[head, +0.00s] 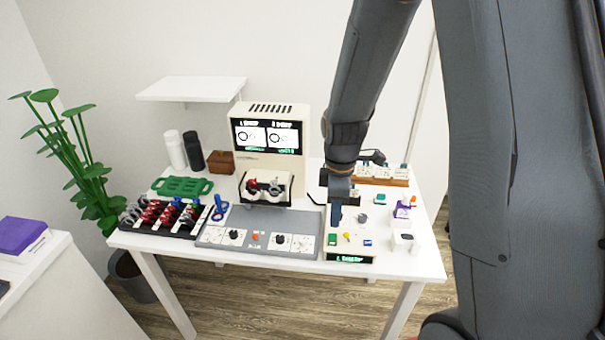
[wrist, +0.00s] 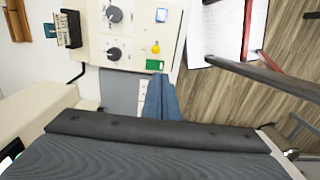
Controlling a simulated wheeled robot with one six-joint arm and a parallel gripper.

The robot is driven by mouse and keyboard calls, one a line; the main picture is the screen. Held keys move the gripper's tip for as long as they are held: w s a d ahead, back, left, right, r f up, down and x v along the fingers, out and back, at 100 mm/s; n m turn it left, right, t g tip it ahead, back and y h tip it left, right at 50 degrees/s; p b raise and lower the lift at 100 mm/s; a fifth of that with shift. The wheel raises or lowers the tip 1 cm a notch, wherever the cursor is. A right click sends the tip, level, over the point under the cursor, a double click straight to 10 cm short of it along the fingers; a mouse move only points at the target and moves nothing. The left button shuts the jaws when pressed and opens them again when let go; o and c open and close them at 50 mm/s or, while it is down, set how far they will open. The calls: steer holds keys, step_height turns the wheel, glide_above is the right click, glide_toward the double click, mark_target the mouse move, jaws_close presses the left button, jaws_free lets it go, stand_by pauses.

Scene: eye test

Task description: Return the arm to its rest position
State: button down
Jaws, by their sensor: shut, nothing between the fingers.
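My gripper (head: 336,214) hangs from my dark grey arm, over or just behind the cream control box (head: 347,254) on the right half of the white table. Its two blue-grey fingers are together with nothing between them. I cannot tell whether the fingertips touch the box. My upper arm links cover the right part of the head view.
The eye test machine (head: 271,165) stands behind the grey console (head: 213,236). A black rack (head: 128,224) of red and blue pieces and a green tray (head: 200,186) lie to the left. Small items stand on the right, including a purple-and-white one (head: 403,210). Floor shows in front.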

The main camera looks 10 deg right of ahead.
steer(key=s+r+m+t+b, duration=0.1)
steer(key=s+r+m+b, duration=0.2)
steer(key=s+m, duration=0.6)
steer(key=m+b, duration=0.2)
steer(key=m, duration=0.3)
steer(key=shift+s+r, duration=0.2)
steer(key=shift+r, duration=0.2)
